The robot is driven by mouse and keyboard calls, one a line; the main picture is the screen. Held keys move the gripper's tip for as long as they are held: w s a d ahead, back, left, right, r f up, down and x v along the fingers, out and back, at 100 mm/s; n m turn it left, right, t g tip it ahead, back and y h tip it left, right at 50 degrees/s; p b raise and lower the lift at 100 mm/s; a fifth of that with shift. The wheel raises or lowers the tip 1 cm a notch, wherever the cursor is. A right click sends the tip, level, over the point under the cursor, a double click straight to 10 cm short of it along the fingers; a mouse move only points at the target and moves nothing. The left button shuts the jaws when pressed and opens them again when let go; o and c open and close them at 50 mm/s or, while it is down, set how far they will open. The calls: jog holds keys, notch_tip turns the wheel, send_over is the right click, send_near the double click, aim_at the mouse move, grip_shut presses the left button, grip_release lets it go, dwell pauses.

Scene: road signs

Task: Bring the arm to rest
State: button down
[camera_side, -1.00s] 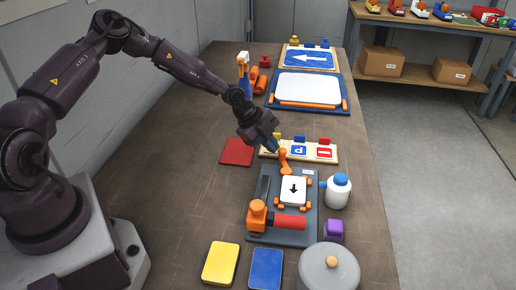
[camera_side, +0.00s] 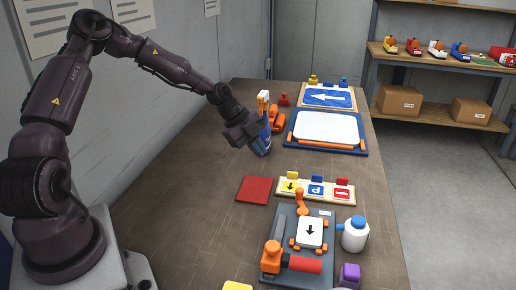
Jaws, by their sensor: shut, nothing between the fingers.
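My gripper (camera_side: 263,152) is shut and empty. It is held above the brown table (camera_side: 190,190), pointing down, left of the blue tray with the white board. It partly covers the blue and orange items behind it. The dark fixture board (camera_side: 325,262) stands in the front with a white sign plate bearing a black arrow (camera_side: 310,232), orange clamps and a red-handled orange tool (camera_side: 290,262). The wooden sign rack (camera_side: 316,202) behind it holds yellow, blue and red signs.
A red pad (camera_side: 255,190) lies below my gripper. A blue tray (camera_side: 292,140) and a blue arrow sign (camera_side: 328,97) are at the back. A white bottle (camera_side: 355,236) and a purple block (camera_side: 349,275) stand front right. The table's left side is bare.

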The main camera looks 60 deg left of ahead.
dwell(0.3)
jog(key=s+d+r+n+g+y, duration=0.2)
jog(key=s+n+g, duration=0.1)
jog(key=s+n, duration=0.4)
jog(key=s+d+r+n+g+y, duration=0.1)
jog(key=s+r+n+g, duration=0.1)
jog(key=s+n, duration=0.4)
jog(key=s+d+r+n+t, duration=0.2)
jog(key=s+d+r, duration=0.3)
jog(key=r, duration=0.3)
jog(key=s+d+r+n+t+y, duration=0.1)
jog(key=s+d+r+n+t, duration=0.1)
jog(key=s+r, duration=0.5)
notch_tip(320, 180, up, 2)
jog(key=d+t, duration=0.1)
jog(key=d, duration=0.1)
jog(key=shift+s+d+r+t, duration=0.15)
jog(key=shift+s+d+t, duration=0.15)
jog(key=shift+d, duration=0.1)
